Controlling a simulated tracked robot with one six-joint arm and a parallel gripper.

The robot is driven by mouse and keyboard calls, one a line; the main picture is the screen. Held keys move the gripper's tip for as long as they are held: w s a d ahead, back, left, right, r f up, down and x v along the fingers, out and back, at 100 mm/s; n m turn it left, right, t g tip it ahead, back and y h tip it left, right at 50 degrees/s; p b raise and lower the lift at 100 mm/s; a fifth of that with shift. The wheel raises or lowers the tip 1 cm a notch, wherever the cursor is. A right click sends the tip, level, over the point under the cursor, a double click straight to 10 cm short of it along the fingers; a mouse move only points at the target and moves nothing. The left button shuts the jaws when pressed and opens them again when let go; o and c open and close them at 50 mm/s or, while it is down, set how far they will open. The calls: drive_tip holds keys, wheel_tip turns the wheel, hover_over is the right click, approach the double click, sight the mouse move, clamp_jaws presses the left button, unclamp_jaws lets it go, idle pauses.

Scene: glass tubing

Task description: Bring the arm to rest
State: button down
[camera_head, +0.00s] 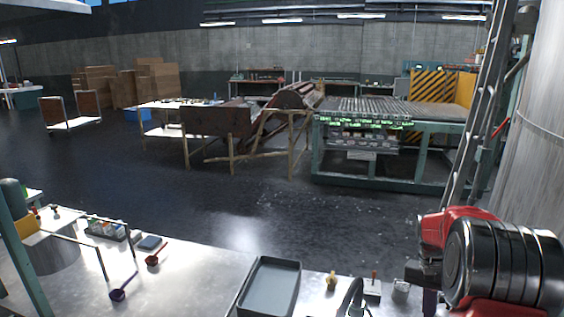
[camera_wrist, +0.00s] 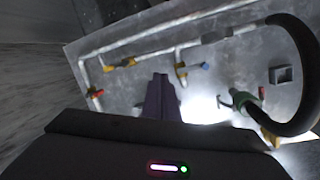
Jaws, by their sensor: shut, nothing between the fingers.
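My gripper (camera_wrist: 160,78) shows in the wrist view as two dark fingers side by side, shut with nothing between them. The fingers point toward a grey metal panel (camera_wrist: 225,65) carrying pale tubing with small red, blue and yellow fittings. I cannot tell how far the fingertips are from it. In the head view my red and black arm is folded at the lower right, above the right end of the metal bench (camera_head: 195,285). A small dark part below it may be the fingers, mostly hidden.
A grey tray (camera_head: 270,287) lies on the bench, with small items right of it. A red-handled tool (camera_head: 156,254) and a purple one (camera_head: 122,290) lie left. A black hose (camera_wrist: 308,75) curves at the wrist view's right. A ladder and a large cylinder (camera_head: 540,150) stand close right.

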drive_tip(key=s+a+r+n+t, duration=0.4)
drive_tip(key=s+a+r, duration=0.5)
drive_tip(key=s+a, duration=0.2)
drive_tip(key=s+a+r+n+t, duration=0.4)
drive_tip(key=s+a+r, duration=0.4)
drive_tip(key=s+a, duration=0.3)
drive_tip(key=a, duration=0.4)
drive_tip(key=shift+s+a+r+n+y, duration=0.3)
drive_tip(key=shift+s+a+r+y, duration=0.05)
drive_tip(key=shift+y, duration=0.05)
drive_tip(key=c, duration=2.4)
unclamp_jaws()
drive_tip(key=shift+c, duration=0.2)
